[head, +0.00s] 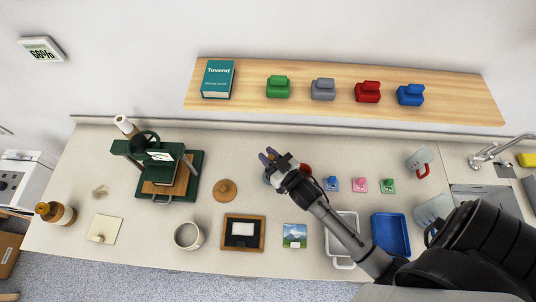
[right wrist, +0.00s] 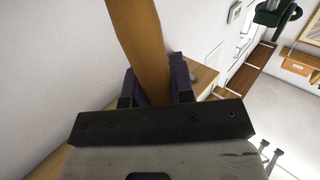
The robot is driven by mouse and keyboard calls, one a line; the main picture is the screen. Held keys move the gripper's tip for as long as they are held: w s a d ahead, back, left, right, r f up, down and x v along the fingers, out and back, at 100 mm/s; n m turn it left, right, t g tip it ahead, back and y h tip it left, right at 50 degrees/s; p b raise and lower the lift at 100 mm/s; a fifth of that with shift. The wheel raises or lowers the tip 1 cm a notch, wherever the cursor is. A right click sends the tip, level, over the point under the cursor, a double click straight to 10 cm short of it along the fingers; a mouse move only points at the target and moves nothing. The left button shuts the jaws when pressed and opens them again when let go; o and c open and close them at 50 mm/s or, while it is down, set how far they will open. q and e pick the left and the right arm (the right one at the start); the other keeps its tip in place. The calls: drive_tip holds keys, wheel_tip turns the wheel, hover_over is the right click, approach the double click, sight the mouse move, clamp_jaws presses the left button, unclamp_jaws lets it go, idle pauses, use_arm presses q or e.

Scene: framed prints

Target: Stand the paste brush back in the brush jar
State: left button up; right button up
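My right gripper (head: 268,156) is above the table behind its middle, its purple fingers pointing to the back left. In the right wrist view a tan, tapered handle (right wrist: 140,45), which looks like the paste brush's, stands between the purple fingers (right wrist: 158,88), and they are closed on it. The brush's far end is out of that view. An open, pale grey cup (head: 188,236), which looks like the brush jar, stands upright at the front left of the table, apart from the gripper. I cannot make out its inside clearly. My left gripper is not in view.
A green press (head: 195,170) stands at the back left. A round wooden lid (head: 225,190), a dark framed board (head: 243,218) and a landscape print (head: 295,235) lie near the middle. A blue tray (head: 390,247) is at right. A wooden shelf (head: 445,92) hangs above the table.

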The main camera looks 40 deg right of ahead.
drive_tip(key=o, duration=0.4)
drive_tip(key=shift+o, duration=0.6)
drive_tip(key=s, duration=1.3)
drive_tip(key=shift+s+b, duration=0.4)
drive_tip(key=shift+b, duration=0.05)
drive_tip(key=shift+a, duration=0.15)
